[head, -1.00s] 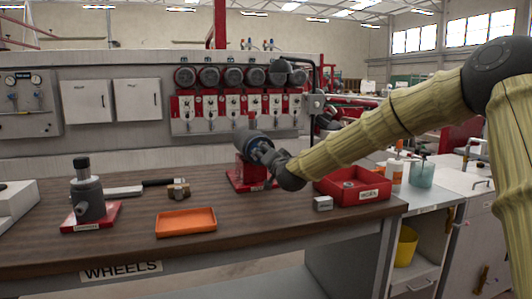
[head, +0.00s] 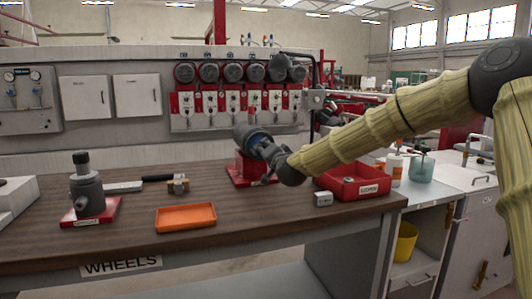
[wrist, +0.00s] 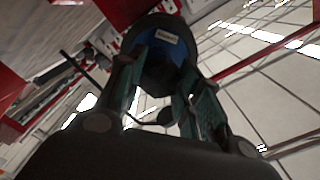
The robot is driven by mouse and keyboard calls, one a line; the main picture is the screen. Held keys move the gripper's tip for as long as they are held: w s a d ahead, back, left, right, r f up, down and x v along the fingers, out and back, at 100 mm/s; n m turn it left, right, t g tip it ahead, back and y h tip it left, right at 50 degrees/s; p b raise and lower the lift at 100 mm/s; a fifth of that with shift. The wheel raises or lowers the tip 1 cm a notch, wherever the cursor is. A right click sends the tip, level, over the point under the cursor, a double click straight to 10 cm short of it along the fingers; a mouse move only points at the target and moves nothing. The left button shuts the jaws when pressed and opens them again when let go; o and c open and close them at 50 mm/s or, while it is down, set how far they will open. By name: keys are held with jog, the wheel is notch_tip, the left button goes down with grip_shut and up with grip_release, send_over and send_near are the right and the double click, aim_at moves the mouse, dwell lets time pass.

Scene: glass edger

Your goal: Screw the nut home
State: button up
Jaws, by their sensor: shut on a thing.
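My gripper (head: 268,150) is at the red stand (head: 240,175) near the back of the bench. In the wrist view its two fingers (wrist: 160,95) are closed around a dark round piece (wrist: 158,72) with a blue band and a small pale label. The same piece (head: 245,136) shows in the head view as a dark, rounded end above the stand. I cannot tell from the pictures whether this piece is the nut itself or how far it sits on any thread; the fingers and the piece hide the contact.
An orange tray (head: 186,227), a small grey block (head: 323,199) and a red bin (head: 350,194) stand on the wooden bench. A grey cylinder on a red base (head: 88,190) is at the left. A row of motors (head: 230,73) is behind.

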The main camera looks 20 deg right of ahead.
jog(key=m+b, duration=0.1)
jog(key=m, duration=0.2)
jog(key=m+b, duration=0.2)
jog(key=m, duration=0.1)
jog(key=m+b, duration=0.2)
jog(key=m, duration=0.2)
jog(key=shift+f, duration=0.25)
jog(key=o, duration=0.8)
jog(key=shift+r+m, duration=0.35)
jog(key=shift+m, duration=0.05)
jog(key=shift+c, duration=0.2)
jog(key=o, duration=0.4)
jog(key=shift+o, duration=0.2)
jog(key=shift+f, duration=0.1)
jog(key=s, duration=0.6)
jog(key=shift+b, duration=0.3)
jog(key=shift+d, duration=0.1)
